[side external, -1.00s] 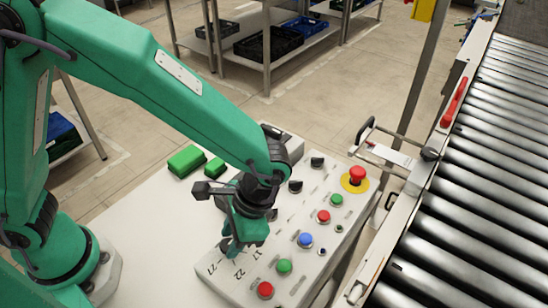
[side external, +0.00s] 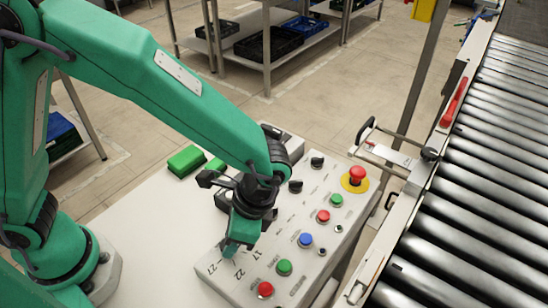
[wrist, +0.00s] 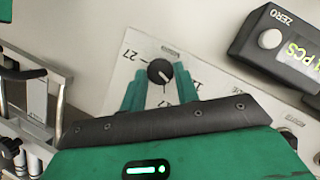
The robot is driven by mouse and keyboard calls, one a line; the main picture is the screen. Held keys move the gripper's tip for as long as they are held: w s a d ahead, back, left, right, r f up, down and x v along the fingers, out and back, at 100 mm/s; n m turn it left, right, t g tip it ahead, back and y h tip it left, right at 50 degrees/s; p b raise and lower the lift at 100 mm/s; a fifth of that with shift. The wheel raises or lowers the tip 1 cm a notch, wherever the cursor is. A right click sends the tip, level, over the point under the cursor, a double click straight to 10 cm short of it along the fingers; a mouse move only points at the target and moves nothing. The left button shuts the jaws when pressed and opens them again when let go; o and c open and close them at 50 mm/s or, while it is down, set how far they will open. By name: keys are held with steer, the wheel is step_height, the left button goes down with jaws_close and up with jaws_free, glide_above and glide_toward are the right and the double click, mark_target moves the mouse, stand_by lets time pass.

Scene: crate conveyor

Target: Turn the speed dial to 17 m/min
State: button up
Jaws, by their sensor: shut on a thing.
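The speed dial (wrist: 160,72) is a dark round knob on the pale control panel (wrist: 110,88). In the wrist view it sits between the green fingers of my gripper (wrist: 159,76), which is shut on it. A pale pointer mark on the knob slants to the lower right there, but the value it points at is hard to read. The printed scale shows 27 at the knob's left. In the side view my gripper (side external: 233,246) covers the dial, and the marks 27, 22 and 17 show around the fingers.
Red, green and blue buttons (side external: 305,240) and a red emergency stop (side external: 356,174) on yellow stand along the panel. A roller conveyor (side external: 470,200) lies to the right. A dark counter box marked ZERO (wrist: 285,50) is near the gripper in the wrist view.

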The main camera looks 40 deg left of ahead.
steer(key=shift+s+d, duration=0.1)
steer(key=shift+s, duration=0.05)
steer(key=o, duration=1)
steer(key=shift+c, duration=0.2)
steer(key=shift+r, duration=0.1)
steer(key=v, duration=0.7)
steer(key=shift+r, duration=0.3)
steer(key=shift+d, duration=0.1)
